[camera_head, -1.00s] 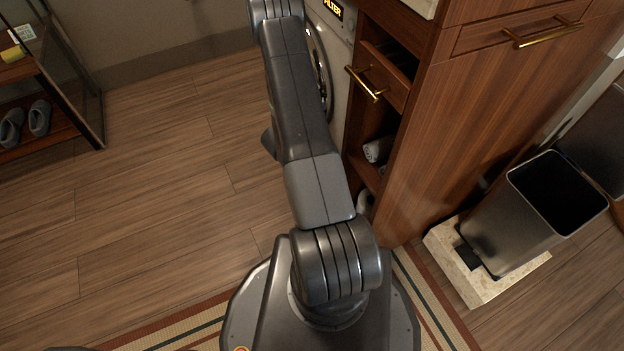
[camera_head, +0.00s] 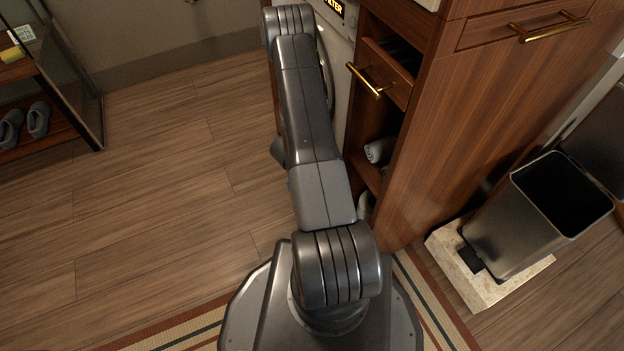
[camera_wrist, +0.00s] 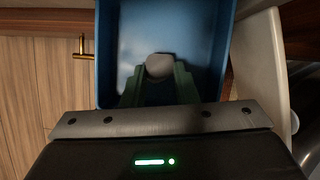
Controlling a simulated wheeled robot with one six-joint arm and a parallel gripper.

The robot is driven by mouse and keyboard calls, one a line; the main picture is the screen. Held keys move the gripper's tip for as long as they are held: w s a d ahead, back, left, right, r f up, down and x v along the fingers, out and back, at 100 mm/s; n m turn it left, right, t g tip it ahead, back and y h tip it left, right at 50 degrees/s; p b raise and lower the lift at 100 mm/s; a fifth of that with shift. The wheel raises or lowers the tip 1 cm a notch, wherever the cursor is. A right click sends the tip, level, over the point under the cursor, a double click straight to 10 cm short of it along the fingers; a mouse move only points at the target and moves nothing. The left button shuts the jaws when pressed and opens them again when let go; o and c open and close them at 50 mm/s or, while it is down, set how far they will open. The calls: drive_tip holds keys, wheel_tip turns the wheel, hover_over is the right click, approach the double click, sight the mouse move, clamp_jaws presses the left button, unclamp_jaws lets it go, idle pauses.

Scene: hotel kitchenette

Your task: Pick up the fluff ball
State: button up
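A pale grey, rounded ball (camera_wrist: 159,66), which looks like the fluff ball, shows in the wrist view against the inside of a blue open-topped container (camera_wrist: 105,45). My gripper (camera_wrist: 160,70) has green fingers reaching into the container, one on each side of the ball. The fingertips stand apart with the ball between or just past them. I cannot tell whether they press on it. In the head view my arm hides the gripper, the ball and the blue container.
A wooden cabinet (camera_head: 480,125) with a partly open drawer (camera_head: 385,75) stands right of my arm. A metal bin (camera_head: 515,225) stands on a pale stone slab (camera_head: 460,265). A shelf with slippers (camera_head: 38,118) is at the left.

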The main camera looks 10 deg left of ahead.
drive_tip(key=shift+r, duration=0.1)
drive_tip(key=shift+c, duration=0.3)
wheel_tip(320, 180, up, 13)
drive_tip(key=p, duration=0.4)
drive_tip(key=s+a+f+p, duration=0.1)
drive_tip(key=s+a, duration=1.1)
drive_tip(key=a, duration=0.1)
drive_tip(key=shift+s, duration=0.25)
